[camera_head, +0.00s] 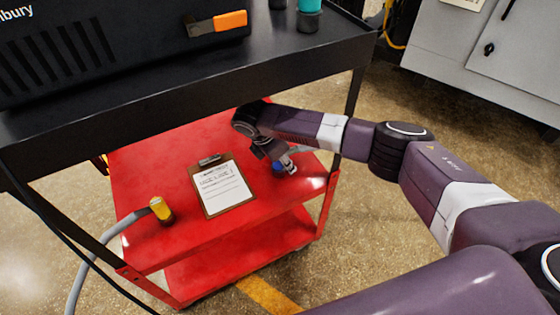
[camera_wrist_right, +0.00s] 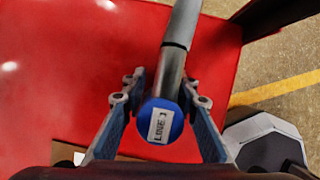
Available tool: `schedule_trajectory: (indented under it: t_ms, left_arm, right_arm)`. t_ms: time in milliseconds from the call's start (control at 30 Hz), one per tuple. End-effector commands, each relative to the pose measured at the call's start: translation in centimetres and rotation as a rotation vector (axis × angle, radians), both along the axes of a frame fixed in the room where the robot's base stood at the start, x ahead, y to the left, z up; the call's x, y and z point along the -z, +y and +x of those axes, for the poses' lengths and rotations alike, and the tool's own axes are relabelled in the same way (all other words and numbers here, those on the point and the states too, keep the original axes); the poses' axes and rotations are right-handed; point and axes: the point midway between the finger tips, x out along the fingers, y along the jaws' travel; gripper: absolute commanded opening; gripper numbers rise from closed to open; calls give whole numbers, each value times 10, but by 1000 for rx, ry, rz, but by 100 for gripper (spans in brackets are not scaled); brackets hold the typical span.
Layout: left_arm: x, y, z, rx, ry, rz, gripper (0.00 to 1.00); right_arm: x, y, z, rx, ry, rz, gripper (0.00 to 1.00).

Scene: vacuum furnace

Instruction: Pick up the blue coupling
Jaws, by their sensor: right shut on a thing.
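The blue coupling (camera_wrist_right: 177,121) has a round blue face with a white "LINE" label, and a grey metallic pipe or hose runs out from it. It also shows small in the head view (camera_head: 277,168), over the right part of the red cart's shelf. My right gripper (camera_head: 283,158) reaches in from the right, below the black top. In the right wrist view, the fingers of this gripper (camera_wrist_right: 163,90) lie on both sides of the coupling and are shut on it. My left gripper is not in view.
A yellow coupling (camera_head: 161,210) on a grey hose (camera_head: 98,252) stands at the shelf's left. A clipboard (camera_head: 241,206) lies mid-shelf on the red cart (camera_head: 190,150). The black top (camera_head: 330,55) overhangs the shelf's back. A grey cabinet (camera_head: 450,45) stands at the back right.

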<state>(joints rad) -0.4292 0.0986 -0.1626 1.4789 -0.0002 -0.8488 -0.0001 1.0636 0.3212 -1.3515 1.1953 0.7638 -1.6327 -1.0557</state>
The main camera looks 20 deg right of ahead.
Motion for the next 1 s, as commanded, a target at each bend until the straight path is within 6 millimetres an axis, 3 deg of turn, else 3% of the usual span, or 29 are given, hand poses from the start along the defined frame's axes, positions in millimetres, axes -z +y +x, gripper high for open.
schedule_trajectory:
  t_ms: [133,1000]
  left_arm:
    - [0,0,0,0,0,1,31]
    - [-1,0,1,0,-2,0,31]
  right_arm:
    - [0,0,0,0,0,0,0]
    - [-3,0,1,0,-2,1,0]
